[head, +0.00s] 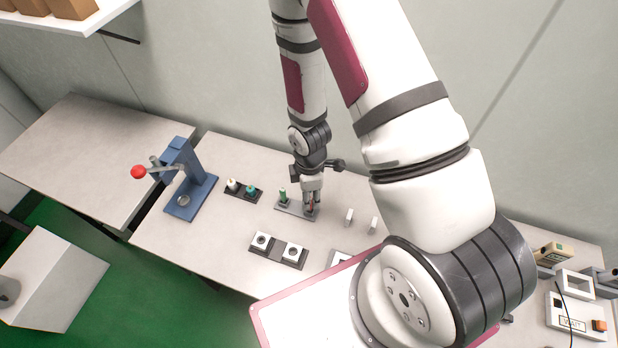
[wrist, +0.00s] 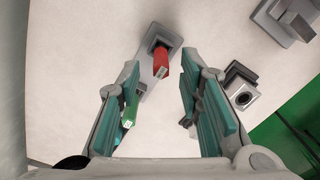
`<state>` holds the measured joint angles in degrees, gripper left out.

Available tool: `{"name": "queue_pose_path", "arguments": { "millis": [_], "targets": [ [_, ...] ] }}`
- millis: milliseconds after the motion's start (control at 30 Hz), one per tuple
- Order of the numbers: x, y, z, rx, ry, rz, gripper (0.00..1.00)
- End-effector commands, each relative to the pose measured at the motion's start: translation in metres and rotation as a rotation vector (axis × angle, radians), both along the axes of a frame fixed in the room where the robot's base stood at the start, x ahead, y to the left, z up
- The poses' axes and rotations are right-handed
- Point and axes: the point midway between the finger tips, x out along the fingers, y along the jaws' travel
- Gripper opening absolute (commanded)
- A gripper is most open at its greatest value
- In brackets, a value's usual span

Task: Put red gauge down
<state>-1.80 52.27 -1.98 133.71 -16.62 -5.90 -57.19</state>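The red gauge (wrist: 161,62) stands in a socket at one end of a grey holder (wrist: 172,33) in the wrist view. My gripper (wrist: 159,72) is open, with its fingers on either side of the red gauge and visible gaps between. A green gauge (wrist: 131,111) is beside the left finger, at the holder's other end. In the head view my gripper (head: 311,202) is low over the right end of the holder (head: 293,209). The green gauge (head: 283,195) stands to its left. The red gauge is mostly hidden by the fingers there.
A dark holder with a white and a teal piece (head: 243,190) is to the left. Two white-topped blocks (head: 278,250) sit in front. Two small white pieces (head: 361,221) stand to the right. A blue lever press (head: 188,180) is farther left. Bare table lies between them.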

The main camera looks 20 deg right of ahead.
Motion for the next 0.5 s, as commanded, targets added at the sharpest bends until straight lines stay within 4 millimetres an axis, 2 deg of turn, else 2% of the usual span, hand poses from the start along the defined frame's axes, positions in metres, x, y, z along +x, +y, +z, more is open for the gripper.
{"name": "queue_pose_path", "arguments": {
  "millis": [200, 500],
  "targets": [
    [0.003, 0.000, 0.037, 0.001, -0.005, 0.000, 0.33],
    [0.002, -0.001, 0.077, 0.000, -0.003, -0.001, 0.33]
  ]
}}
